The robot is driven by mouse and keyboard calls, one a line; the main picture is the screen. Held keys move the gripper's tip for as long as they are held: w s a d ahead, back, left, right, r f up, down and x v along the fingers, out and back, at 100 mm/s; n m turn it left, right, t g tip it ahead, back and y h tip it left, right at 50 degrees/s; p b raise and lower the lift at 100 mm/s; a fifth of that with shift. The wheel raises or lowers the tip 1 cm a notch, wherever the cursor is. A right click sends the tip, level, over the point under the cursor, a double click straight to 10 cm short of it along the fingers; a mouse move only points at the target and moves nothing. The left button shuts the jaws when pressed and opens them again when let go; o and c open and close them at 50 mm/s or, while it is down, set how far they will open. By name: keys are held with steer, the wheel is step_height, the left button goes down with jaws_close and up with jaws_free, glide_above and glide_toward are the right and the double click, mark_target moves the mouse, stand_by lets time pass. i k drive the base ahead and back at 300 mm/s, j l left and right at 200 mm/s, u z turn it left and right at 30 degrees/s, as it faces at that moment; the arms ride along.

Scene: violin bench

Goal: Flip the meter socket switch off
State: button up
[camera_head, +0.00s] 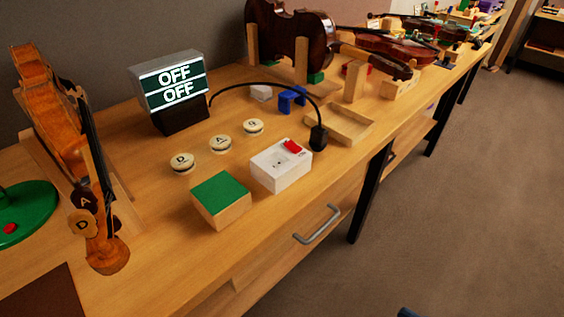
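The white meter socket (281,171) sits on the wooden bench near its front edge. A red rocker switch (293,146) is set on its top face, toward the far right corner. The socket face with its holes is bare. A black plug (318,138) on a black cable stands just right of the socket, and I cannot tell if it touches it. The meter display (172,84) behind, on a dark base, reads OFF on both lines. My gripper is not in view.
A green-topped wooden block (221,198) stands left of the socket. Round lettered discs (220,143) lie behind it. An open wooden tray (345,126) and blue holder (292,98) are behind right. Violins stand left and back. A drawer handle (317,225) juts out below; floor at right is clear.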

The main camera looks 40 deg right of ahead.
mark_target(293, 147)
steer(key=k+j+u, duration=0.45)
steer(key=k+j, duration=0.15)
steer(key=k, duration=0.15)
